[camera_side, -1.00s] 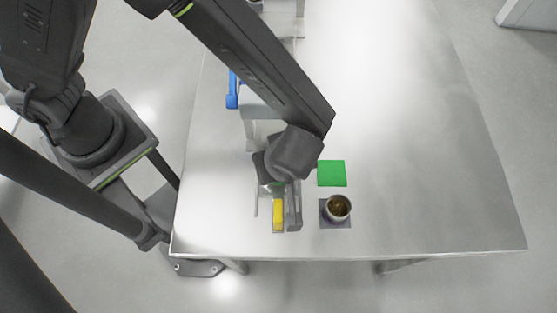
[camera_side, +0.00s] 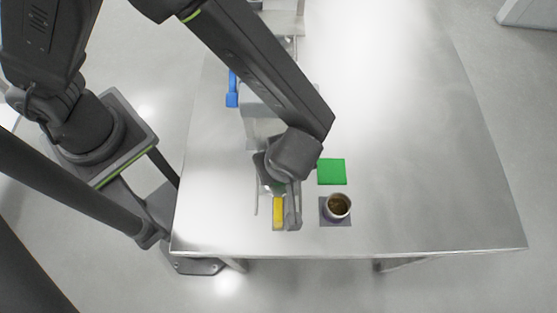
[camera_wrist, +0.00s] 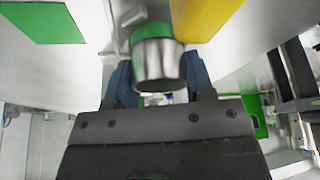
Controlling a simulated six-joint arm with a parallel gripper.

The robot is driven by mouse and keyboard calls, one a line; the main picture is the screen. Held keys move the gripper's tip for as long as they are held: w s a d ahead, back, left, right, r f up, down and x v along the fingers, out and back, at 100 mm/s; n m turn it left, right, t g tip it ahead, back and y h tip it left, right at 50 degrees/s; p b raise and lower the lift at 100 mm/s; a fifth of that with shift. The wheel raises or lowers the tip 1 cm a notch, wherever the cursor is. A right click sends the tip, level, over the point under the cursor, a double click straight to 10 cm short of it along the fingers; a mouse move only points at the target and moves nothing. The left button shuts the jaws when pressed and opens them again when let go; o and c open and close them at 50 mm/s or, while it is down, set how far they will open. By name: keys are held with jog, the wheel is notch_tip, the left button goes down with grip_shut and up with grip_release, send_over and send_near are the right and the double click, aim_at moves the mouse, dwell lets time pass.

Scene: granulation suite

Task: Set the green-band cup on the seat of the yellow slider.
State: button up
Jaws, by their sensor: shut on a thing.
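The green-band cup (camera_wrist: 160,62) is a metal cup with a green band, between the two fingers in the wrist view. My gripper (camera_wrist: 158,82) is shut on it. In the side view my gripper (camera_side: 279,191) points down at the near left of the table and mostly hides the cup; only a bit of green shows. The yellow slider (camera_side: 278,212) is just in front of the gripper there. In the wrist view the yellow slider (camera_wrist: 203,16) is right beside the cup's green end. I cannot tell whether the cup touches the seat.
A second cup (camera_side: 338,205) with brown contents stands on a dark square (camera_side: 328,222) right of the gripper. A flat green square (camera_side: 331,172) lies behind it. A blue part (camera_side: 232,98) is at the back left. The right of the steel table (camera_side: 440,190) is clear.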

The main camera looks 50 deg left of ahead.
jog(key=shift+f, duration=0.4)
dwell(0.8)
jog(key=o, duration=1.4)
jog(key=shift+c, duration=0.2)
jog(key=shift+r, duration=0.15)
notch_tip(320, 180, up, 8)
dwell(0.3)
dwell(0.4)
